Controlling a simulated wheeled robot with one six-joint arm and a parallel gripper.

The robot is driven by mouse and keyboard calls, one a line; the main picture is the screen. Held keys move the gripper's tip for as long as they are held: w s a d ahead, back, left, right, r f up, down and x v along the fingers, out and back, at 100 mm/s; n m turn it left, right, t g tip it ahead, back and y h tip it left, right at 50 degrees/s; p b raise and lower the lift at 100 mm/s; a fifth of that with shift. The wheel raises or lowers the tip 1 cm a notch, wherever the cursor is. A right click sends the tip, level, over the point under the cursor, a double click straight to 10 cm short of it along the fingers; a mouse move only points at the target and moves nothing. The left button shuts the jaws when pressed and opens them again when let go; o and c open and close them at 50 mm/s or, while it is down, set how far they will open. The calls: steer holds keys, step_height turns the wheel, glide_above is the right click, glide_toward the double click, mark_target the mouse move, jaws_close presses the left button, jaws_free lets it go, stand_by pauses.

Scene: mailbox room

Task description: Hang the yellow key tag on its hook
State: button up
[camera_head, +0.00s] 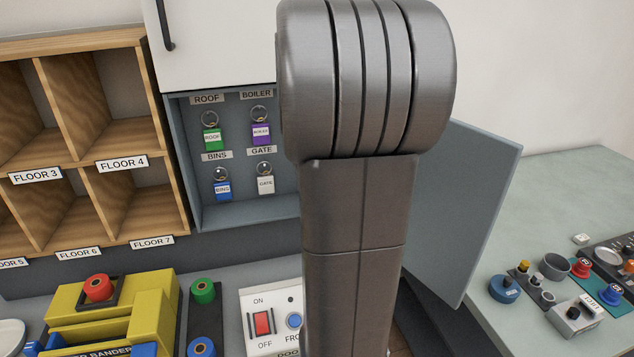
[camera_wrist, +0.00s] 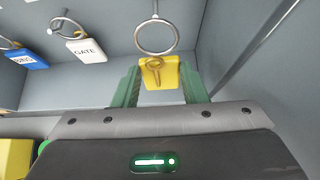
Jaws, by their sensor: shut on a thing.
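The yellow key tag (camera_wrist: 172,72) is between the green fingers of my gripper (camera_wrist: 159,80) in the wrist view. The gripper is shut on it. The tag's metal ring (camera_wrist: 136,38) stands up above it, with a small key hanging in front of the tag. A thin peg (camera_wrist: 155,7) shows at the ring's top; I cannot tell whether the ring is around it or only in front of it. In the head view my arm hides the gripper, the yellow tag and the right part of the open key cabinet (camera_head: 240,212).
Green ROOF (camera_head: 211,138), purple BOILER (camera_head: 261,134), blue BINS (camera_head: 222,188) and white GATE (camera_head: 265,185) tags hang in the cabinet. GATE (camera_wrist: 86,50) is left of my gripper. The cabinet door (camera_head: 465,200) stands open at right. Wooden pigeonholes (camera_head: 90,160) are at left.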

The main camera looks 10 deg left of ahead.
steer(key=shift+w+r+x, duration=0.1)
steer(key=shift+r+x, duration=0.05)
steer(key=shift+x, duration=0.7)
steer(key=shift+w+r+x, duration=0.1)
steer(key=shift+r+x, duration=0.05)
steer(key=shift+x, duration=0.75)
steer(key=shift+w+r+x, duration=0.1)
steer(key=shift+r+x, duration=0.05)
steer(key=shift+x, duration=0.7)
steer(key=shift+a, duration=0.15)
steer(key=o, duration=1.1)
steer(key=p+v, duration=0.4)
steer(key=v, duration=0.9)
steer(key=shift+s, duration=0.4)
